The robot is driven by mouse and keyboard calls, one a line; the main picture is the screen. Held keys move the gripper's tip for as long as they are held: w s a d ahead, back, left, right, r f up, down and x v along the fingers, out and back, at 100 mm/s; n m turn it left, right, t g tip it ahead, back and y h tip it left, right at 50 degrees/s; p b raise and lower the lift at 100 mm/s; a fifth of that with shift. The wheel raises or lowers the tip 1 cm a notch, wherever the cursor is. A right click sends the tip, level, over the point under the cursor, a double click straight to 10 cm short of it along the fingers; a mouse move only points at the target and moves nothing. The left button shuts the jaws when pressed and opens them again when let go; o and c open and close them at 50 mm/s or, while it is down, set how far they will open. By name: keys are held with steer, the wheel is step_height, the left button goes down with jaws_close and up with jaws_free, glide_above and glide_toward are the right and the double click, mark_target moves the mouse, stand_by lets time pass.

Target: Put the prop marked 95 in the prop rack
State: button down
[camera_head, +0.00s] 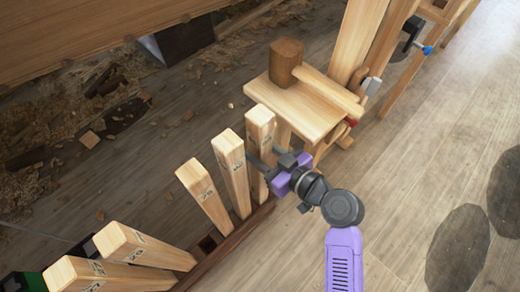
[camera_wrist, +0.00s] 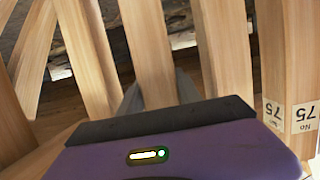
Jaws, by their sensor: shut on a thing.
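Several pale square wooden props stand or lean in a row in the head view, with small dark marks near their tops that I cannot read there. My gripper (camera_head: 262,166) is at the rightmost upright prop (camera_head: 260,125). In the wrist view, its dark fingers (camera_wrist: 158,98) are shut on a plain prop (camera_wrist: 150,45), with no number showing. A prop marked 75 (camera_wrist: 288,60) stands at the right of the wrist view. A reddish-brown rack (camera_head: 232,236) runs along the feet of the row, with a dark square opening. I cannot tell which prop is marked 95.
Leaning props (camera_head: 140,245) lie at lower left. The plank hull (camera_head: 90,30) overhangs the upper left.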

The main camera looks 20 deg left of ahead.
steer(key=shift+f+b, duration=0.4)
steer(key=shift+b, duration=0.1)
steer(key=c, duration=0.7)
jaws_free()
steer(key=shift+c, duration=0.2)
steer(key=shift+f, duration=0.15)
steer(key=shift+p+v, duration=1.15)
steer(key=shift+v, duration=2.8)
steer(key=shift+w, duration=0.1)
